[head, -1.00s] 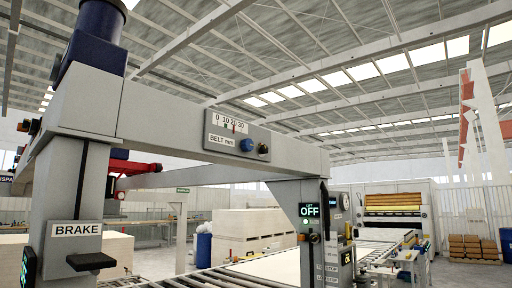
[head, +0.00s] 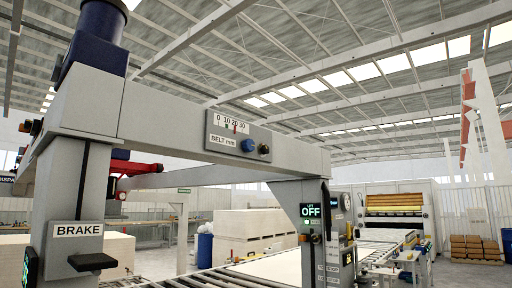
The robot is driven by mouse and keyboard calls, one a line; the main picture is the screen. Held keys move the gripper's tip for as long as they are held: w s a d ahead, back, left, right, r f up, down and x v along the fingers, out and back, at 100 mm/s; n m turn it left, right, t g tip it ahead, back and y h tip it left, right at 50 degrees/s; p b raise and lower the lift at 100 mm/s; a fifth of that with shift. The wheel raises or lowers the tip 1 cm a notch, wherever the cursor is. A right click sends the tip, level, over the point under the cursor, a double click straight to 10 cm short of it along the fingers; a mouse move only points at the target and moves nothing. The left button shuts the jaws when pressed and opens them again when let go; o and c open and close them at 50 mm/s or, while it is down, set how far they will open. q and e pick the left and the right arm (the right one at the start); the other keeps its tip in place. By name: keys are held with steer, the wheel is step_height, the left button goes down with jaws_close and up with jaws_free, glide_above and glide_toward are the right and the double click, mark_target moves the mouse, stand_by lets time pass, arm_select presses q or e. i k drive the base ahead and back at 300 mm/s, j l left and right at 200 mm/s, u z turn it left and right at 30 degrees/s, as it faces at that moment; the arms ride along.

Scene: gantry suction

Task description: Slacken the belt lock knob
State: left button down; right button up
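A grey belt panel (head: 238,144) is fixed to the side of the overhead gantry beam (head: 185,118). It carries a scale marked 0 to 30 (head: 232,124) with a red pointer near 20 and a green mark near 10, and a "BELT mm" label (head: 223,141). Two knobs sit to the right of the label: a blue knob (head: 249,146) and a smaller dark knob (head: 264,149). No label tells which one is the lock knob, and I cannot tell how tight either is. Neither of my grippers shows, and nothing touches the knobs.
A brake lever (head: 92,262) sticks out of the left gantry post. A lift display reading OFF (head: 311,211) is on the right post. A roller conveyor (head: 222,281) runs beneath the beam. White board stacks (head: 250,225) stand behind. Space before the panel looks clear.

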mark_target(265, 149)
steer(key=i+l, duration=0.15)
steer(key=l, duration=0.2)
steer(key=i+l, duration=0.15)
steer(key=l, duration=0.25)
steer(key=i+l, duration=0.7)
